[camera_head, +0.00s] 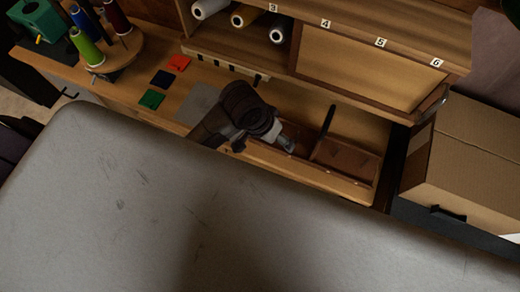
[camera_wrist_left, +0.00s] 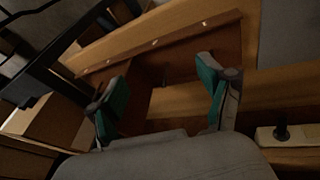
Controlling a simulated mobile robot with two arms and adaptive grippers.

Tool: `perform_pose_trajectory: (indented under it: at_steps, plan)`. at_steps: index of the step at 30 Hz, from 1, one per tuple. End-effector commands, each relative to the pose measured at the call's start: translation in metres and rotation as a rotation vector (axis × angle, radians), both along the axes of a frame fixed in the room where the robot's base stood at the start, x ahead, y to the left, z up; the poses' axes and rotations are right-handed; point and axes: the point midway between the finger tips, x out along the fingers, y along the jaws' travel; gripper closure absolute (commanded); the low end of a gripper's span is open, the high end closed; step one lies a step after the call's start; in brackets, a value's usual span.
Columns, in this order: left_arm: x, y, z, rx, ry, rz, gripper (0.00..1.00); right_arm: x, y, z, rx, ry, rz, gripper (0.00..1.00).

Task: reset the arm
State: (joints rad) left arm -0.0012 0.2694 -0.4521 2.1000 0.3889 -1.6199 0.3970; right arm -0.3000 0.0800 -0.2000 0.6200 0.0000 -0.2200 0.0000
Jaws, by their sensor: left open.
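My left gripper (camera_head: 287,143) is in the middle of the head view, over the wooden bench below the shelf unit. It points right, toward a wooden tray (camera_head: 345,182) with compartments. In the left wrist view my left gripper (camera_wrist_left: 162,88) is open, its two teal-padded fingers wide apart. Wooden walls and a bare wooden floor show between and beyond the fingers; I see nothing held. Whether the fingers touch the tray, I cannot tell. My right gripper is in neither view.
A shelf unit (camera_head: 345,65) with numbered labels and thread rolls stands behind the bench. Coloured thread cones stand on a round wooden stand (camera_head: 122,55) at upper left. Red, blue and green patches (camera_head: 152,99) lie nearby. A cardboard box (camera_head: 465,150) is at right.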

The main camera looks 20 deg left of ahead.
Motion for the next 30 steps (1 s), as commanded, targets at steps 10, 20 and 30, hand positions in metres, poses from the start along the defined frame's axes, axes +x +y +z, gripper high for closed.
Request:
perform_pose_trajectory:
  at_steps: [10,20,30]
  plan:
    - [-0.022,0.028,-0.04,0.043,-0.037,0.038,0.21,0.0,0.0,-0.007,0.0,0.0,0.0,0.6]
    - [-0.025,0.033,-0.047,0.055,-0.043,0.043,0.21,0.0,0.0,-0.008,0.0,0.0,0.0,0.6]
    - [-0.06,0.059,-0.032,0.112,-0.067,0.052,0.21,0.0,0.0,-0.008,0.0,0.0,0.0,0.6]
